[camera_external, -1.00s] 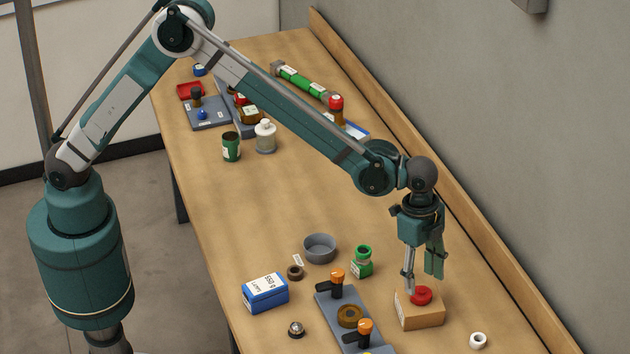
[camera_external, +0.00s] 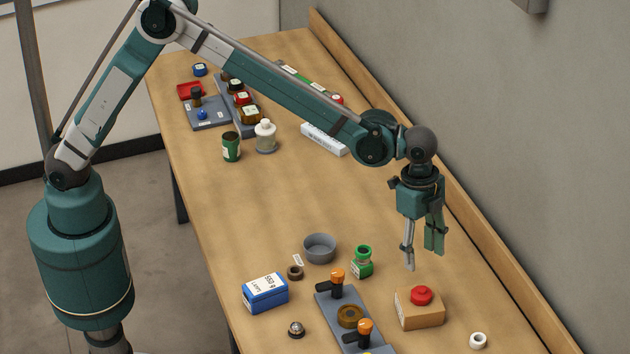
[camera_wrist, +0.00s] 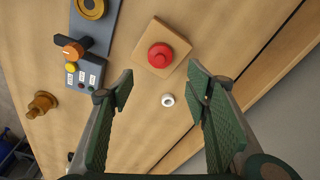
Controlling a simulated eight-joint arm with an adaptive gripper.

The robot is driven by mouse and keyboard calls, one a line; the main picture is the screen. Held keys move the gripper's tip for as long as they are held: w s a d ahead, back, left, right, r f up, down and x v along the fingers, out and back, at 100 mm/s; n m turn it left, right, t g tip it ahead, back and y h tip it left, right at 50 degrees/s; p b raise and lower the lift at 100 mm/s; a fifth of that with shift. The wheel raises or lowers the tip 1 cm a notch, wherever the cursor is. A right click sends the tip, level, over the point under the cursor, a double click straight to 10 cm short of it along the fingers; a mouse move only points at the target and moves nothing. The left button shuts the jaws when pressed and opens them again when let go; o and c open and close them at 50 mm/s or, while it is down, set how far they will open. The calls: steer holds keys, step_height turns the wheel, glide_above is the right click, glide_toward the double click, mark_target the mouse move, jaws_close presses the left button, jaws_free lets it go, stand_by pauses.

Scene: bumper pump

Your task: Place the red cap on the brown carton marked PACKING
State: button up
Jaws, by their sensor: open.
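The red cap (camera_external: 422,295) sits on top of the brown carton (camera_external: 418,315) near the right front of the table. In the wrist view the red cap (camera_wrist: 160,55) lies near the middle of the carton's top face (camera_wrist: 180,45). No marking on the carton can be read in these views. My gripper (camera_external: 423,260) is open and empty above the carton, clear of the cap. In the wrist view my gripper's fingers (camera_wrist: 160,95) are spread wide with nothing between them.
A grey fixture with orange knobs (camera_external: 335,305) stands left of the carton. A white ring (camera_external: 478,340) lies to its right. A green container (camera_external: 362,262), grey bowl (camera_external: 320,248) and blue box (camera_external: 265,292) stand further left. A wooden rail (camera_external: 500,270) edges the table.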

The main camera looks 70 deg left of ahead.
stand_by(0.3)
steer(key=s+a+r+n+t, duration=0.15)
steer(key=s+a+r, duration=0.35)
steer(key=a, duration=0.5)
steer(key=s+a+r+n+t, duration=0.1)
steer(key=s+a+r+n, duration=0.25)
steer(key=a+r, duration=0.55)
steer(key=s+a+r+n+t, duration=0.1)
steer(key=s+a+r, duration=0.4)
steer(key=a, duration=0.6)
steer(key=s+a+f+n+t, duration=0.1)
steer(key=s+a+f+n, duration=0.1)
steer(key=s+a, duration=0.9)
steer(key=s+a+f+n+t+y, duration=0.1)
steer(key=s+a+n, duration=0.4)
steer(key=s+a, duration=0.6)
steer(key=shift+s+f+t+y, duration=0.35)
steer(key=shift+s+t, duration=0.2)
steer(key=shift+s, duration=1.45)
steer(key=shift+f, duration=0.15)
